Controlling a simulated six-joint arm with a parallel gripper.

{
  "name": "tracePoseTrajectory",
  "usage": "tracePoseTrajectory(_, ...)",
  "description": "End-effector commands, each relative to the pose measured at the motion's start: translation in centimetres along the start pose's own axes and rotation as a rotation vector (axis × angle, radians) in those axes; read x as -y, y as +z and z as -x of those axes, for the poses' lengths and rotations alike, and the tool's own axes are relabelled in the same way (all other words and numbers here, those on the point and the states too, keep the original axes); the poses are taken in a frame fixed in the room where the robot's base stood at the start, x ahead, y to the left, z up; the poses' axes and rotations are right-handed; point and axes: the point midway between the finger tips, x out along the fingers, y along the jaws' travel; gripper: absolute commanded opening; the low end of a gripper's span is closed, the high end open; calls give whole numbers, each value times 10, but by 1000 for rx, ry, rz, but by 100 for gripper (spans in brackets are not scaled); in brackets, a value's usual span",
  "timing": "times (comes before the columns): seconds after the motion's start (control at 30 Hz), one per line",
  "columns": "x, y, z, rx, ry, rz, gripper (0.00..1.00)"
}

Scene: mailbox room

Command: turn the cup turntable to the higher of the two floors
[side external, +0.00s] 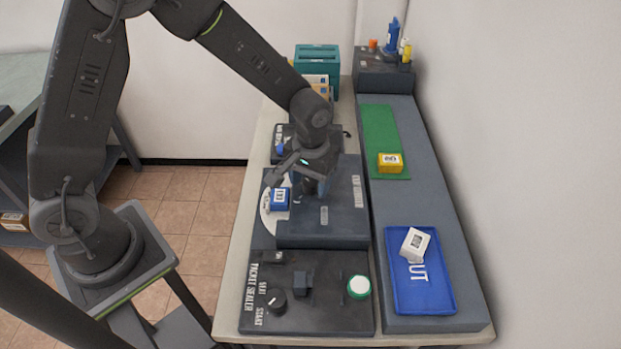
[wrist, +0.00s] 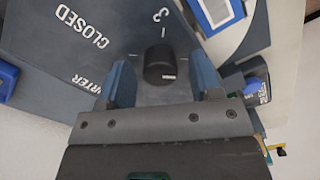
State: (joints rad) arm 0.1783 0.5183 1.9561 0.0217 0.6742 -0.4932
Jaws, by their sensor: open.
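A white disc (side external: 266,222), apparently the turntable, juts from under the left edge of a dark grey housing (side external: 325,232). A blue box with a white label (side external: 280,199) is on the disc. In the wrist view the disc's pale curved edge (wrist: 262,35) and the blue and white box (wrist: 220,14) are at the top right. A black knob (wrist: 160,66) stands on the grey panel, near white lettering reading "CLOSED". My gripper (wrist: 159,76) is open, its two blue fingers on either side of the knob, with gaps visible. In the side view my gripper (side external: 310,186) hides the knob.
On the right, a blue tray (side external: 440,295) holds a white box (side external: 415,244); a yellow box (side external: 390,162) lies on a green mat (side external: 378,127). A teal holder (side external: 317,57) stands behind.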

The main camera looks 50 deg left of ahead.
Motion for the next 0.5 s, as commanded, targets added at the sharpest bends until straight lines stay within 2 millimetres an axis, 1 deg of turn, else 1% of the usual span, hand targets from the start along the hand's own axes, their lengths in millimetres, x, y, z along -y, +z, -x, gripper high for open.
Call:
tracePoseTrajectory(0.13, 0, 0, 2, -1, 1, 1, 59)
tracePoseTrajectory(0.23, 0, -1, 12, -3, 2, 1, 59)
tracePoseTrajectory(0.37, 0, -1, 36, -6, 3, 1, 59)
tracePoseTrajectory(0.5, -1, -1, 68, -7, 4, 1, 59)
